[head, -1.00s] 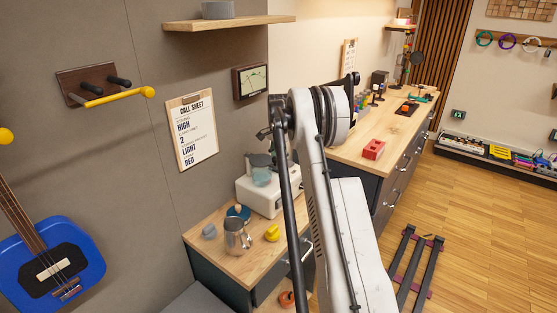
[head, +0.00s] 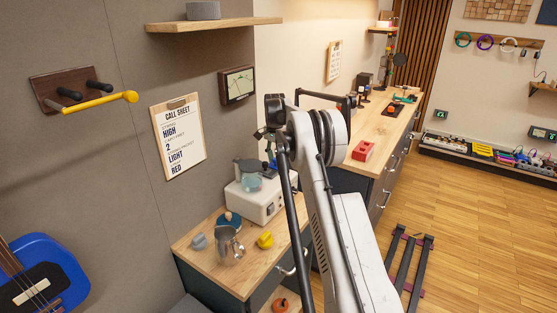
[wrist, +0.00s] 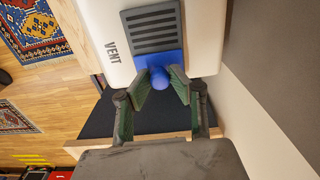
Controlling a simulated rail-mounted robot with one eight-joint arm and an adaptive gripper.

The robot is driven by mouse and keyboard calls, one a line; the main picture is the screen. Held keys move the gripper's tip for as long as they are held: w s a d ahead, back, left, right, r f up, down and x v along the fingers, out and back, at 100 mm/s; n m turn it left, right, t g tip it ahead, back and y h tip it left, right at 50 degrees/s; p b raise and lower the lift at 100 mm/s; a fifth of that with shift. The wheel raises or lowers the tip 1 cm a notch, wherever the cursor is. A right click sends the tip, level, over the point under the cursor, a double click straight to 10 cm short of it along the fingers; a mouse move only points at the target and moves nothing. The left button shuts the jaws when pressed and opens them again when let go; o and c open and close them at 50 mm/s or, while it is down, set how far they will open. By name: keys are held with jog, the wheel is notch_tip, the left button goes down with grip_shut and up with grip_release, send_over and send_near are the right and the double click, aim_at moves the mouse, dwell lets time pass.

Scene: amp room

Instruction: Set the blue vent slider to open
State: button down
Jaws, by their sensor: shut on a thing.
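The blue vent slider (wrist: 157,60) shows in the wrist view as a blue plate with a round knob, at the lower end of a dark slatted grille (wrist: 152,28). The word VENT is printed beside the grille on a white housing (wrist: 205,40). My gripper (wrist: 160,76) is shut on the slider's knob, with one finger on each side of it. In the head view, a white machine (head: 262,207) stands on the wooden cabinet, and my arm hides part of it. The gripper and slider are hard to make out there.
A metal pitcher (head: 229,244), a yellow object (head: 265,240) and a grey-blue object (head: 199,241) stand on the cabinet top (head: 215,268) in front of the machine. A wall (wrist: 280,80) runs close beside the housing. A red block (head: 363,151) lies on the farther counter.

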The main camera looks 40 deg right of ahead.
jog(key=c, duration=1.6)
grip_release()
jog(key=shift+w+d, duration=0.1)
jog(key=shift+d, duration=0.2)
jog(key=shift+a, duration=0.1)
notch_tip(320, 180, up, 12)
jog(key=shift+r, duration=0.1)
